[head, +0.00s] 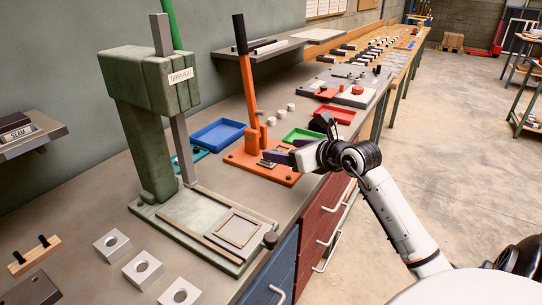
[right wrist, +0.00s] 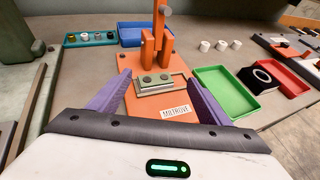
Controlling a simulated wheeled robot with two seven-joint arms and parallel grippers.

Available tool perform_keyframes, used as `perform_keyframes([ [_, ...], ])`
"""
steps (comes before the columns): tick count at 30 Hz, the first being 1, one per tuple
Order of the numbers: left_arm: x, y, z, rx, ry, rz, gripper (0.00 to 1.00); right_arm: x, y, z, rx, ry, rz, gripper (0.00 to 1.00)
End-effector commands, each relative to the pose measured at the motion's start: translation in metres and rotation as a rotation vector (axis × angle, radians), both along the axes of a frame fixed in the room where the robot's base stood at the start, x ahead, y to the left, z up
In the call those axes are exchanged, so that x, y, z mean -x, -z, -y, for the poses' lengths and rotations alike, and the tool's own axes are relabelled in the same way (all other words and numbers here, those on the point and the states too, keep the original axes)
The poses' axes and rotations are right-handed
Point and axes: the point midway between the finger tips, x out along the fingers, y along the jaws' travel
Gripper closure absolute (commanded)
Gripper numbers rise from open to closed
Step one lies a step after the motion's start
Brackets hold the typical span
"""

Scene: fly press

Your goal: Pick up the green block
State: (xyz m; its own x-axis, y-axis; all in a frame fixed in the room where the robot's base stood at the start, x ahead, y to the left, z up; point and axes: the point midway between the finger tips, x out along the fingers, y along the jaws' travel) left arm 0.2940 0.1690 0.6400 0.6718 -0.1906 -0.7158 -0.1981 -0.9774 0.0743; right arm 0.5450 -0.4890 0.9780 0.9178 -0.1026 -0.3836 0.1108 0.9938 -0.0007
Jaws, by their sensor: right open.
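A small grey-green block (right wrist: 155,84) with two dark round studs on top sits on the orange base (right wrist: 130,99) of a hand press, in front of its upright. My right gripper (right wrist: 159,77) is open, its two purple fingers on either side of the block in the right wrist view, with gaps between fingers and block. In the head view the right gripper (head: 272,158) reaches in from the right over the orange base and partly hides the block. I cannot tell its exact height above the block. My left gripper is not in view.
The orange lever (head: 246,75) rises behind the block. A green tray (right wrist: 225,90), a red tray (right wrist: 286,78) and a blue tray (head: 218,134) lie around the press. A large green press (head: 150,82) stands left. White cylinders (right wrist: 221,45) stand behind.

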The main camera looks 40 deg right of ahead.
Motion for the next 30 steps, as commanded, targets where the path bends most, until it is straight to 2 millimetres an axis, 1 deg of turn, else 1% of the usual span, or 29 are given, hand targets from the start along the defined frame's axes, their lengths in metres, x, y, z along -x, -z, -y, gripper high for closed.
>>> perform_keyframes([
  [5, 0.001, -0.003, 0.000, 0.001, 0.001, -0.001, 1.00, -0.013, 0.007, 0.000, -0.001, -0.001, 0.000, 0.29],
  [9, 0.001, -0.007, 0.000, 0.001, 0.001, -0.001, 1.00, -0.031, 0.020, 0.001, -0.004, -0.001, -0.001, 0.29],
  [13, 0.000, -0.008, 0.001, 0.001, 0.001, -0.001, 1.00, -0.045, 0.026, 0.003, -0.002, 0.000, 0.001, 0.29],
  [16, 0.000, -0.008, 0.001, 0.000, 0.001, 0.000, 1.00, -0.049, 0.028, 0.003, -0.001, -0.002, 0.001, 0.29],
  [22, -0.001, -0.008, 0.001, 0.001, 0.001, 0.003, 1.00, -0.049, 0.029, 0.003, -0.001, -0.002, 0.000, 0.29],
  [23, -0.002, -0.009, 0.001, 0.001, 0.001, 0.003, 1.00, -0.049, 0.029, 0.003, -0.001, -0.002, 0.000, 0.32],
  [24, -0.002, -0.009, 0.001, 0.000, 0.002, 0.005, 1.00, -0.049, 0.029, 0.003, -0.001, -0.002, 0.000, 0.39],
  [28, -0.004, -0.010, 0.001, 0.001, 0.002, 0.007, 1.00, -0.049, 0.029, 0.003, -0.001, -0.002, 0.000, 0.61],
  [29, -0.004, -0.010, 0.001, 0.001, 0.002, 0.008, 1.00, -0.049, 0.029, 0.003, -0.001, -0.002, 0.000, 0.65],
  [30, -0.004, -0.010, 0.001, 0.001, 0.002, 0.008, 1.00, -0.049, 0.028, 0.003, 0.000, -0.001, 0.002, 0.65],
])
